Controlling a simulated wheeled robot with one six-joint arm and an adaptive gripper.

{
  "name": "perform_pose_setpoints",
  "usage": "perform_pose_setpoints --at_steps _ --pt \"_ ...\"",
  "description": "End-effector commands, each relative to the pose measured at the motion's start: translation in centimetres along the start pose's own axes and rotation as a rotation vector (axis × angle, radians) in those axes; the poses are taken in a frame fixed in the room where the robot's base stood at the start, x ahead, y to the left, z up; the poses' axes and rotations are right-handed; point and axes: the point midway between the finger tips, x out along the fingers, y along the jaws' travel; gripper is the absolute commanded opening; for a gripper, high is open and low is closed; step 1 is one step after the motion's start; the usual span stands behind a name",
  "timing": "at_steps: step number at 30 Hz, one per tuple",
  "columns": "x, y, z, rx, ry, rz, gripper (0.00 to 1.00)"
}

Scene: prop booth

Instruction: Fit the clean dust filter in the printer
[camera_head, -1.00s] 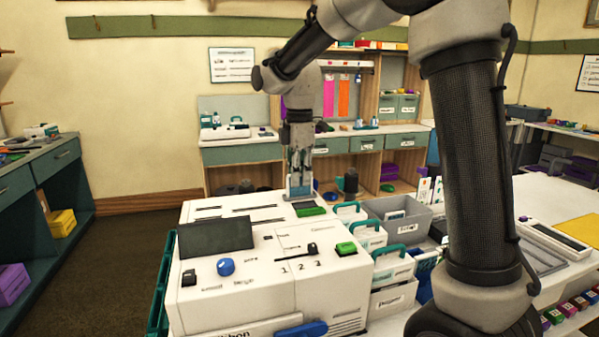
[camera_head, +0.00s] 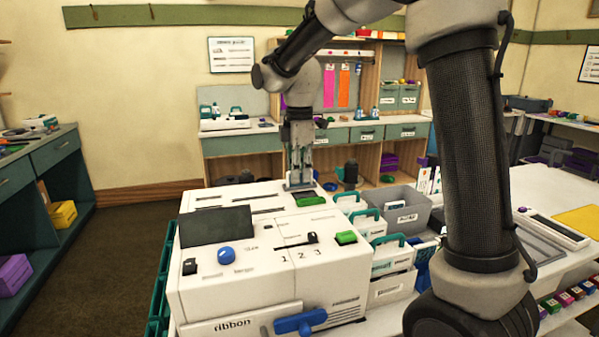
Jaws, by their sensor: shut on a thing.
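The white printer (camera_head: 245,278) stands in front of me, with a dark screen, a blue knob, a lever by the marks 1 2 3 and green buttons on it. My gripper (camera_head: 300,184) points down at the printer's back right top edge. It is shut on a small pale grey thing, mostly hidden by the fingers; I cannot tell for sure that it is the dust filter. A dark opening with a green part (camera_head: 311,201) lies just in front of the fingertips. I cannot tell whether the held thing touches the printer.
White holders with teal handles (camera_head: 388,255) and a grey bin (camera_head: 403,217) stand right of the printer. A blue handle (camera_head: 300,322) sticks out of its front, near the word ribbon. My arm hides part of the right table. Shelving (camera_head: 345,150) stands behind.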

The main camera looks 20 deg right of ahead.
Motion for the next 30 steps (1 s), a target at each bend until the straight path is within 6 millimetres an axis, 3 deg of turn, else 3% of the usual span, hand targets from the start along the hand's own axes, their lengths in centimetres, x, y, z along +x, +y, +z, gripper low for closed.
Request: perform_pose_setpoints --at_steps 1,5,17,30 --pt "0.0 0.0 0.0 0.0 0.0 0.0 0.12" --pt "0.0 0.0 0.0 0.0 0.0 0.0 0.35" --pt "-0.7 0.1 0.0 0.0 0.001 0.003 0.35" --pt "-9.6 0.1 0.0 0.0 0.001 0.004 0.35"
